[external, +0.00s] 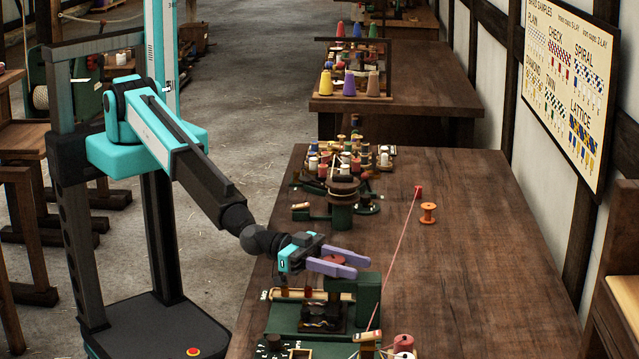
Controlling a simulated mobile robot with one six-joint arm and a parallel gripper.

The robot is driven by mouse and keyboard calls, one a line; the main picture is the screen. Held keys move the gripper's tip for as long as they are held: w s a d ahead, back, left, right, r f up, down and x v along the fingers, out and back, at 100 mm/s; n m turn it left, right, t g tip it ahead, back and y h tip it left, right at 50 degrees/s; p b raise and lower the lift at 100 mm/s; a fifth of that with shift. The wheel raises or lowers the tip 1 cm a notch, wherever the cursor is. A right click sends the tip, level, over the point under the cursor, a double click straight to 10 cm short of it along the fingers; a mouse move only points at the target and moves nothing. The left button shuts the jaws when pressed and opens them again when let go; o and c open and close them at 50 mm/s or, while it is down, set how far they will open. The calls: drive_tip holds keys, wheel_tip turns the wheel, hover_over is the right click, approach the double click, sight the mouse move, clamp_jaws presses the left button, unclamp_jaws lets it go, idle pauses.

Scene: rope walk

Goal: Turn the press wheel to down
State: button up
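The press is a green frame (367,303) on a green base near the front of the table. Its wheel (335,260) shows as a small reddish disc at the top, partly hidden by my fingers. My gripper (361,266) has two lavender fingers, pointing right, apart from each other. They are at the height of the wheel, with the reddish disc showing between them. I cannot tell whether the fingers touch it. A dark block (322,316) with a patterned top is under the gripper in the press. The wheel's down mark cannot be made out.
A pink cord (396,240) runs from a red peg (418,191) to the table's front. An orange spool (428,213) stands near it. Red and white spools (403,344) are at the front. A spool rack (345,160) stands behind. The table's right side is clear.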

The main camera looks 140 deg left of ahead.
drive_tip(key=shift+w+d+r+m+t+h+b, duration=0.2)
drive_tip(key=shift+m+t+h+b, duration=0.5)
drive_tip(key=shift+b, duration=1.2)
drive_tip(key=shift+w+d+m+h+b, duration=0.15)
drive_tip(key=shift+h+b, duration=0.25)
drive_tip(key=shift+b, duration=0.75)
drive_tip(key=shift+s+d+m+h+b, duration=0.1)
drive_tip(key=shift+m+h+b, duration=0.25)
drive_tip(key=shift+b, duration=0.85)
drive_tip(key=shift+w+d+m+h+b, duration=0.15)
drive_tip(key=shift+h+b, duration=0.3)
drive_tip(key=shift+b, duration=0.7)
drive_tip(key=h+b, duration=0.1)
drive_tip(key=b, duration=0.6)
drive_tip(key=m+h+b, duration=0.1)
drive_tip(key=b, duration=0.6)
drive_tip(key=shift+w+d+f, duration=0.1)
drive_tip(key=shift+d+f, duration=0.15)
drive_tip(key=shift+f, duration=0.1)
